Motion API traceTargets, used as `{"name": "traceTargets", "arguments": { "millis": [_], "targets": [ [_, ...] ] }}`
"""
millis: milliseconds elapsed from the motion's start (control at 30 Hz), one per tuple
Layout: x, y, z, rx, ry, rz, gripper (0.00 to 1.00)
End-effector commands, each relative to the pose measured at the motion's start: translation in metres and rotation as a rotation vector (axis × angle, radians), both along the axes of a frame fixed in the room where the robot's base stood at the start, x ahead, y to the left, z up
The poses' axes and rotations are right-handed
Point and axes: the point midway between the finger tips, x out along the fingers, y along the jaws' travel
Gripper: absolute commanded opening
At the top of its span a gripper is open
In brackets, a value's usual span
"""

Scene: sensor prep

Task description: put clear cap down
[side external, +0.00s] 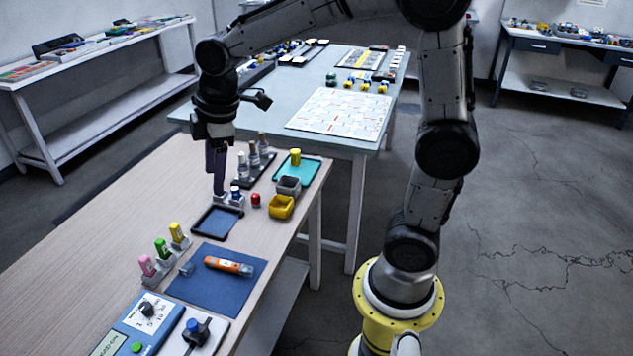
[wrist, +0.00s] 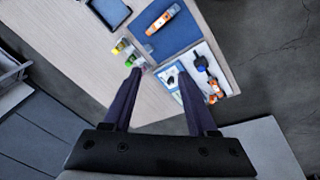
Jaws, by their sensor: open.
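A small, greyish see-through piece that looks like the clear cap (side external: 187,269) lies at the left edge of the blue mat (side external: 205,292) in the side view. An orange pen-like device (side external: 228,265) lies on the same mat, and it also shows in the wrist view (wrist: 162,20). My gripper (side external: 219,192) points down beyond the mat, near the dark blue tray (side external: 216,222) and the small grey holder behind it. In the wrist view my gripper (wrist: 161,73) is open, with nothing visible between its fingers. I cannot tell its height above the table.
Pink, green and yellow markers (side external: 162,247) stand in holders left of the mat. A yellow bin (side external: 281,207), a red-capped item (side external: 256,200) and small bottles (side external: 253,153) stand near my gripper. A blue panel (side external: 150,313) lies at the front. The table's left side is bare.

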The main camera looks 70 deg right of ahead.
Motion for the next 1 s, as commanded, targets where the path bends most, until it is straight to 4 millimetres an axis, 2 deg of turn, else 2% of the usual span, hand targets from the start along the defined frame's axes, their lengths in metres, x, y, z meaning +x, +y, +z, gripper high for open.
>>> {"name": "traceTargets", "arguments": {
  "millis": [33,100,200,300,433,500,633,1000],
  "targets": [
    [-0.023,-0.001,0.013,0.020,-0.034,-0.076,0.58],
    [-0.054,-0.002,0.024,0.054,-0.071,-0.191,0.58],
    [-0.097,-0.003,0.032,0.109,-0.123,-0.354,0.58],
    [-0.136,-0.004,0.032,0.168,-0.169,-0.503,0.58],
    [-0.172,-0.004,0.024,0.235,-0.211,-0.653,0.58],
    [-0.185,-0.004,0.020,0.261,-0.226,-0.707,0.58],
    [-0.196,-0.005,0.015,0.288,-0.239,-0.761,0.58],
    [-0.197,-0.005,0.014,0.291,-0.238,-0.771,0.58]
  ]
}}
